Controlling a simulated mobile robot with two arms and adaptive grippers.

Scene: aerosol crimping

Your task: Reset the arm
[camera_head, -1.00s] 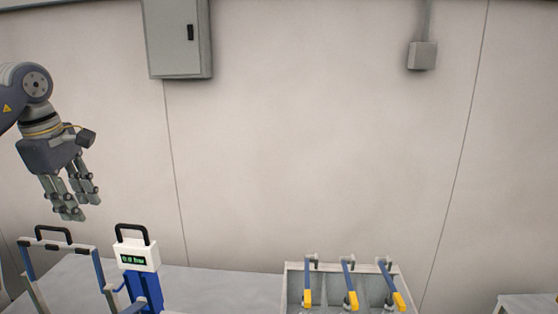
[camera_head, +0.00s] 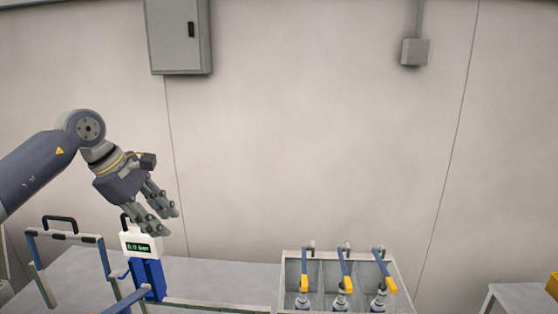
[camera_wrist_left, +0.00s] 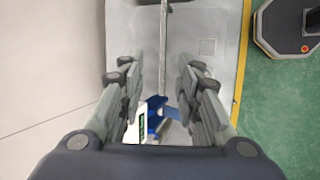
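My left gripper (camera_head: 163,220) is in the air in the head view, in front of and above the blue and white device with a green display (camera_head: 138,247). Its fingers point down and to the right. In the left wrist view my left gripper (camera_wrist_left: 166,85) has its two finger sets apart with nothing between them, so it is open and empty. The table surface shows below between the fingers. My right gripper is not in either view.
A grey bin (camera_head: 284,284) with several compartments holds blue-handled tools with yellow ends (camera_head: 344,264). A blue and grey frame with a black handle (camera_head: 60,228) stands at the left. The table (camera_head: 222,277) has bare room between device and bin. A wall cabinet (camera_head: 176,45) hangs behind.

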